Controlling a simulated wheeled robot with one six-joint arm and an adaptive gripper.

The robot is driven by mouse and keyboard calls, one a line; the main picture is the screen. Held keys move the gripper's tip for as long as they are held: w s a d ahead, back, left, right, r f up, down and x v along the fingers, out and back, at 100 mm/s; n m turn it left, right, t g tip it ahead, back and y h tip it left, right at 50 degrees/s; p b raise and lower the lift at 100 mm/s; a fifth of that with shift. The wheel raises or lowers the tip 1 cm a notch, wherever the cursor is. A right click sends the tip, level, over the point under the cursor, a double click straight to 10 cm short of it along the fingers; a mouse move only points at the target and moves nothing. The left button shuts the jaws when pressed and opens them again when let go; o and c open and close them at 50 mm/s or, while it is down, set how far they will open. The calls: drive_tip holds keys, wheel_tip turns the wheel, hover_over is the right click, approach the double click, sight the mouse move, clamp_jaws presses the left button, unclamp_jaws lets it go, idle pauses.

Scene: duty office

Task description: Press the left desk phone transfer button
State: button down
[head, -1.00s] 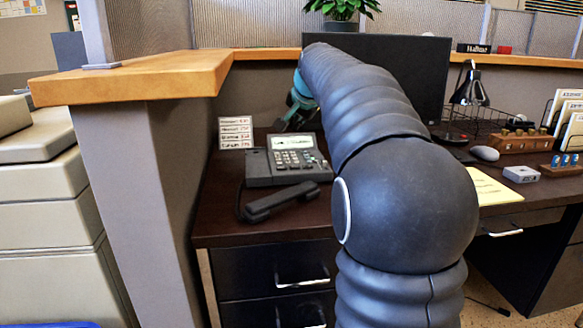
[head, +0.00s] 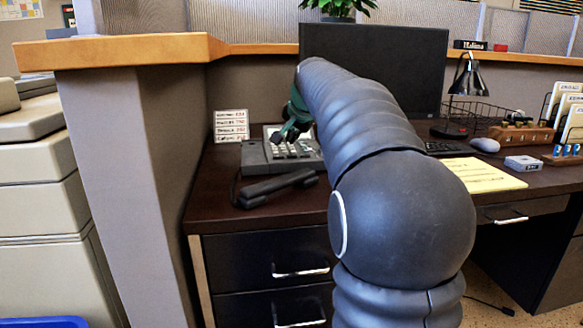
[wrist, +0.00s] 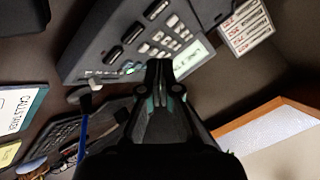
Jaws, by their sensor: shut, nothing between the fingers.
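The desk phone (head: 262,160) stands on the dark desk at the left, with its handset (head: 275,187) lying off the hook in front of it. In the wrist view the phone (wrist: 90,45) fills the upper middle, with rows of buttons and a lit display. My gripper (head: 287,134) is shut and empty, above the phone's button and display area. In the wrist view its fingertips (wrist: 158,66) overlap the phone near the display and button rows. I cannot tell whether they touch. Button labels are too small to read, and the gripper hides part of the keypad.
A card with several written lines (head: 231,126) stands behind the phone. A wooden ledge (head: 120,50) on a grey partition is at the left. A dark monitor (head: 400,75) stands behind my arm. A yellow pad (head: 480,174) and a lamp (head: 470,80) are at the right.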

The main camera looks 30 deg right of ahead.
sight(293, 156)
drive_tip(key=shift+f+b, duration=0.4)
drive_tip(key=shift+f, duration=0.55)
idle(0.7)
drive_tip(key=shift+f, duration=0.4)
drive_tip(key=shift+f+b, duration=0.45)
idle(0.6)
idle(0.3)
drive_tip(key=shift+r+p, duration=0.85)
drive_tip(key=shift+r+p, duration=2.25)
drive_tip(key=shift+r, duration=0.25)
idle(1.2)
